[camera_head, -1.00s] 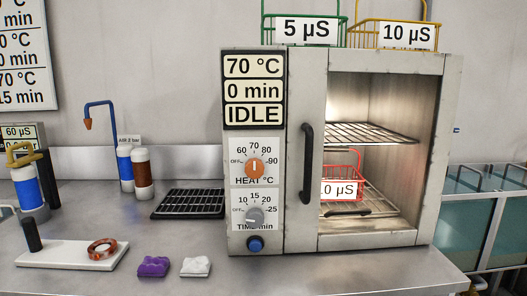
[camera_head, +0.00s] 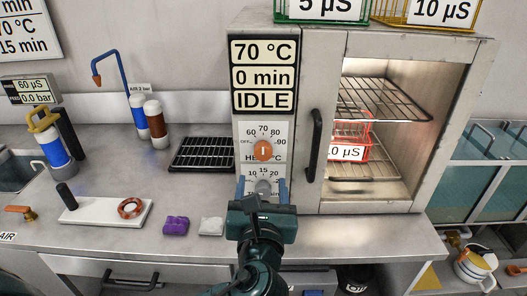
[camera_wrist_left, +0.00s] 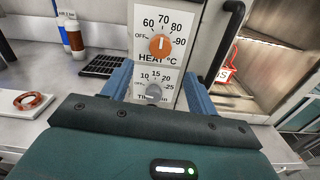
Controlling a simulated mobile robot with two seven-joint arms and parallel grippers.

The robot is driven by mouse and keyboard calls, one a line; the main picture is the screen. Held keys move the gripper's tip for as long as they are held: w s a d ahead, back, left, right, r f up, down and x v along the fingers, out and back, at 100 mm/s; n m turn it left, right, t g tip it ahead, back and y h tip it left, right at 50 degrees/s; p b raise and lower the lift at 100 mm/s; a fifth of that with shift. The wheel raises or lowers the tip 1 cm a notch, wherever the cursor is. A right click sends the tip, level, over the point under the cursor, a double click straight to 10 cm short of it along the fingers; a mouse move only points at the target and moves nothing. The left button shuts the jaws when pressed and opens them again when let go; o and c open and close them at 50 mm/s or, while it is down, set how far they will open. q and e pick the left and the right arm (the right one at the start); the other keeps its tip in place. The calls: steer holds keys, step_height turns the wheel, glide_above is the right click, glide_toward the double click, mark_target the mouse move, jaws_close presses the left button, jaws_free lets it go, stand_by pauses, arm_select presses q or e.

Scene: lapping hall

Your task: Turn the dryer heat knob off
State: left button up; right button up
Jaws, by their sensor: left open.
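The dryer (camera_head: 305,180) stands on the bench with its display reading 70 °C, 0 min, IDLE. Its orange heat knob (camera_head: 263,150) has its white mark upright, toward 70; it also shows in the left wrist view (camera_wrist_left: 160,45). The grey time knob (camera_wrist_left: 154,92) sits below it. My left gripper (camera_head: 262,186) is open in front of the dryer panel, below the heat knob. Its blue fingers stand either side of the time knob in the picture; I cannot tell whether they touch the panel. My right gripper is not in view.
A black grate (camera_head: 203,153), purple cloth (camera_head: 175,225) and white cloth (camera_head: 211,226) lie left on the bench.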

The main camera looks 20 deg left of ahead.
mark_target(263, 155)
arm_select(q)
steer(key=x, duration=1)
steer(key=shift+w, duration=0.1)
steer(key=c, duration=1)
